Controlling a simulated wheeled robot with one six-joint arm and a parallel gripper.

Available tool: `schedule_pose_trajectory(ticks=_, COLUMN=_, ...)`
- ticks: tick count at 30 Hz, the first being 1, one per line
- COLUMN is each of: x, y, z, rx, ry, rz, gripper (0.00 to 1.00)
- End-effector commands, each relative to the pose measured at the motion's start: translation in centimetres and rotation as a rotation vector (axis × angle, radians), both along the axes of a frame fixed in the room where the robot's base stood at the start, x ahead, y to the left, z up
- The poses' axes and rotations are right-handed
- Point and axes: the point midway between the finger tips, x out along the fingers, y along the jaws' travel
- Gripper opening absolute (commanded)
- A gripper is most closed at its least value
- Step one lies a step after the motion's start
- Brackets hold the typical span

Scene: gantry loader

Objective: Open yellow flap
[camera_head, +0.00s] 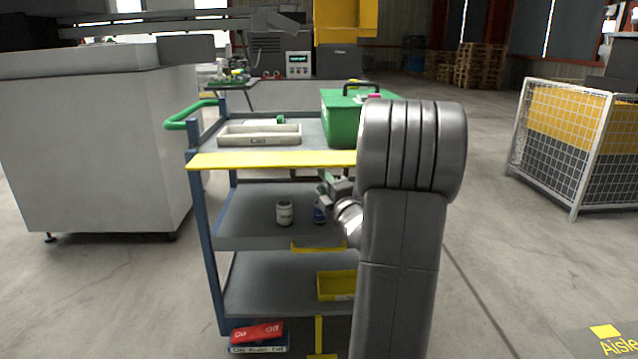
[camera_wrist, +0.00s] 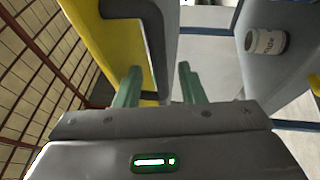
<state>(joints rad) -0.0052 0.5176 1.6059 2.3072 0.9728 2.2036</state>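The yellow flap (camera_head: 270,160) runs along the front edge of the cart's top shelf as a long flat strip, looking roughly level. Its right end is hidden behind my arm. My gripper (camera_head: 325,180) is just below the flap's right part, in front of the middle shelf. In the wrist view a large yellow panel (camera_wrist: 96,48) with a dark edge, which looks like the flap, lies at left. My gripper's two green fingers (camera_wrist: 160,85) are apart with nothing held. The left finger overlaps the panel; whether it touches cannot be told.
A white can (camera_head: 285,212), also in the wrist view (camera_wrist: 266,42), and a blue can (camera_head: 320,213) stand on the middle shelf. Above are a pale tray (camera_head: 260,141) and a green box (camera_head: 341,122). A yellow bin (camera_head: 336,286) is below.

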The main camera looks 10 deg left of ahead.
Motion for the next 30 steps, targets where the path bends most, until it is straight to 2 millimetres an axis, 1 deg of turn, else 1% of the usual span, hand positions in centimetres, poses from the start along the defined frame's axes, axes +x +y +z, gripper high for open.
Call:
schedule_pose_trajectory(ticks=1, x=0.6, y=0.7, z=0.0, rx=0.000, ry=-0.001, rz=0.003, gripper=0.36)
schedule_pose_trajectory(ticks=6, x=2.1, y=1.8, z=0.4, rx=-0.001, ry=-0.001, rz=0.002, gripper=0.36)
schedule_pose_trajectory(ticks=10, x=2.5, y=2.1, z=0.6, rx=-0.001, ry=-0.001, rz=0.000, gripper=0.36)
schedule_pose_trajectory(ticks=17, x=2.6, y=2.1, z=0.6, rx=-0.001, ry=0.000, rz=0.000, gripper=0.36)
schedule_pose_trajectory(ticks=18, x=2.6, y=2.1, z=0.6, rx=-0.001, ry=0.000, rz=0.000, gripper=0.34)
schedule_pose_trajectory(ticks=23, x=2.6, y=2.1, z=0.6, rx=-0.001, ry=0.000, rz=0.000, gripper=0.03)
schedule_pose_trajectory(ticks=24, x=2.6, y=2.1, z=0.6, rx=-0.001, ry=0.000, rz=0.000, gripper=0.00)
schedule_pose_trajectory(ticks=30, x=2.6, y=2.1, z=0.6, rx=-0.002, ry=0.001, rz=0.000, gripper=0.00)
